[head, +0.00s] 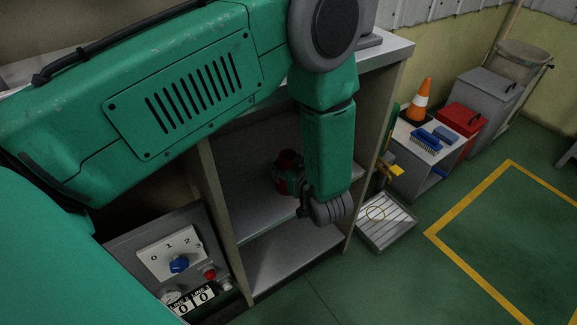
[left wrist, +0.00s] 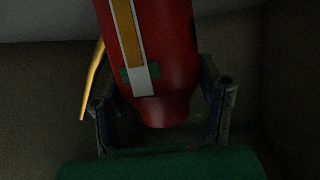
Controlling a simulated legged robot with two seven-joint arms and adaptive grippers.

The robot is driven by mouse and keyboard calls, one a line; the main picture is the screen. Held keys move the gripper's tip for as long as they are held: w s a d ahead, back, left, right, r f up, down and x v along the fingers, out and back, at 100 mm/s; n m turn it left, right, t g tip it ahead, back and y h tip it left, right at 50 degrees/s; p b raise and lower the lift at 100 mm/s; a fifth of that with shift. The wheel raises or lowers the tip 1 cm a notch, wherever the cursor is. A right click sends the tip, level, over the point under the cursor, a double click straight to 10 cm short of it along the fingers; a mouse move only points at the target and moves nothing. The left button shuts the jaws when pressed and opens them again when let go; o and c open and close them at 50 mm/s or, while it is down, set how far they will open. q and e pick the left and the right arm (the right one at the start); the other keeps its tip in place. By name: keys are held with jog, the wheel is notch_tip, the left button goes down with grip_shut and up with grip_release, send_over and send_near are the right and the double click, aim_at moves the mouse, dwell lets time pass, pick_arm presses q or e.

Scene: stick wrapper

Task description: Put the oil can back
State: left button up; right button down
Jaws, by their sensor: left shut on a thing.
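The oil can (head: 287,160) is red and mostly hidden by my left arm in the head view, where it shows inside a grey shelf unit (head: 214,190). In the left wrist view the oil can (left wrist: 172,50) shows a yellow and white stripe, a green mark and a thin yellow part beside it. My left gripper (head: 289,184) reaches into the shelf compartment and is shut on the can. In the left wrist view its fingers (left wrist: 163,100) stand on either side of the can. Whether the can touches the shelf board is hard to tell. My right gripper is not in view.
A control panel (head: 140,242) with a blue knob stands left of the shelf. To the right are a slatted tray (head: 388,232), an orange cone (head: 420,98), blue brushes (head: 428,140) and a red box (head: 460,119). The floor inside the yellow lines (head: 490,230) is clear.

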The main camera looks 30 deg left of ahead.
pick_arm(q)
jog(key=o, duration=1.4)
jog(key=shift+s+d+f, duration=0.1)
jog(key=shift+d, duration=0.05)
jog(key=shift+o, duration=0.8)
jog(key=shift+d, duration=0.25)
jog(key=shift+d+r, duration=0.3)
jog(key=shift+d, duration=0.25)
jog(key=p+v, duration=0.3)
jog(key=v, duration=0.8)
jog(key=shift+s+a, duration=0.2)
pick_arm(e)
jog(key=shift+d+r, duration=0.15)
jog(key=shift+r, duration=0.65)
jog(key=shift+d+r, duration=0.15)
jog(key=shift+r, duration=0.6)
pick_arm(q)
jog(key=shift+d, duration=0.15)
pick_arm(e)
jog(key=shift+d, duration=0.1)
